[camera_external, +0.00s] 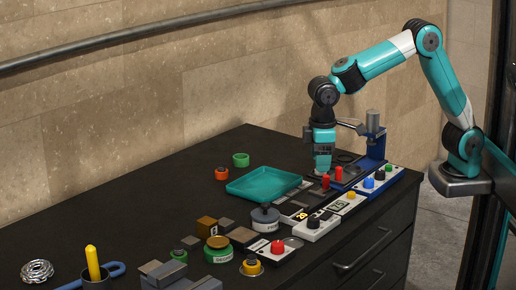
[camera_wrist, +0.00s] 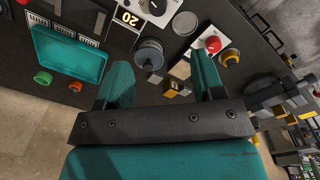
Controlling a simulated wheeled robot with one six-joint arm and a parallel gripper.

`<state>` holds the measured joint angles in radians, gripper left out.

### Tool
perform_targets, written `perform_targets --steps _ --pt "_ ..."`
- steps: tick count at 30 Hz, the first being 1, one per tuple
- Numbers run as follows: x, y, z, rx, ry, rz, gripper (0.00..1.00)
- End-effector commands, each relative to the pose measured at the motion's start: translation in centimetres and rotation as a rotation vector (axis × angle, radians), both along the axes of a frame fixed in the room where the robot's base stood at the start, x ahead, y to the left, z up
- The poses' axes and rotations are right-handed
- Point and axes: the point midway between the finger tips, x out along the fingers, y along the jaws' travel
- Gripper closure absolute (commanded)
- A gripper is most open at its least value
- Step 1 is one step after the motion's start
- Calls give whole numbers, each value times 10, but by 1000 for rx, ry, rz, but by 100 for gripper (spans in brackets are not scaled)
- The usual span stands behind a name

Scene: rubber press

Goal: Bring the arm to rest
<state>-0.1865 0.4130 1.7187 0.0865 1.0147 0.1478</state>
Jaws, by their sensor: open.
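My arm, teal and white, arches over the right end of the dark workbench. My gripper (camera_external: 322,166) points down at its far right part, beside the blue press stand (camera_external: 376,150) and close to two red knobs. I cannot tell its exact height above them. In the wrist view my gripper (camera_wrist: 163,80) has its two teal fingers spread apart. Nothing is held between them; bench items show beyond the gap.
A teal tray (camera_external: 264,182) lies left of my gripper, also in the wrist view (camera_wrist: 68,55). A blue button box (camera_external: 379,181), white button box (camera_external: 314,228) and grey lidded pot (camera_external: 265,219) stand nearby. The bench's left rear is clear.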

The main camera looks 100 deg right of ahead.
Motion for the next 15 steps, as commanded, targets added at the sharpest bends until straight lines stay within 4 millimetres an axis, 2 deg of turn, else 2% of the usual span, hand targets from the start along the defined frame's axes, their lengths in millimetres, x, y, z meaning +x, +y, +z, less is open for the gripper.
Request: perform_targets --steps 2,4,7,12,15 --pt "-23 8 11 28 -13 64 38" --pt "-55 19 19 70 -26 152 38" --pt "-113 36 29 150 -50 300 38" --pt "-210 61 30 288 -84 513 38" --pt "-250 70 27 349 -95 594 38"
